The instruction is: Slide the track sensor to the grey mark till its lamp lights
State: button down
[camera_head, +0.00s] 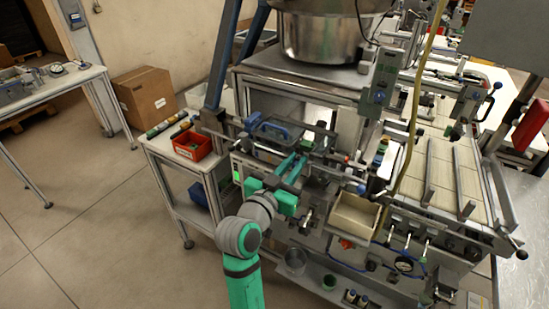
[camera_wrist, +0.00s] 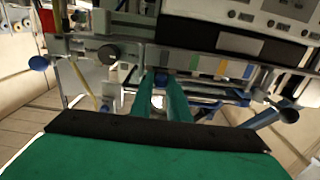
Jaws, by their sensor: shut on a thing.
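My gripper (camera_head: 296,165), with teal fingers, reaches in over the rail at the front of the machine. In the wrist view its fingertips (camera_wrist: 161,78) are shut on a small bluish block (camera_wrist: 161,80) at the rail, apparently the track sensor. The fingers hide most of it. Which is the task's grey mark is uncertain. I cannot make out whether the sensor's lamp is lit.
A dark knob (camera_wrist: 108,54) and a blue knob (camera_wrist: 39,63) stand left of the fingers. A black knob (camera_wrist: 289,115) is at the right. In the head view, a red bin (camera_head: 192,145) and a cream tray (camera_head: 354,214) flank the work area.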

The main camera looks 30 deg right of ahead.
jog(key=shift+s+d+f, duration=0.1)
jog(key=shift+s+d, duration=0.1)
jog(key=shift+s, duration=0.05)
jog(key=c, duration=1.8)
grip_release()
jog(key=shift+o, duration=0.2)
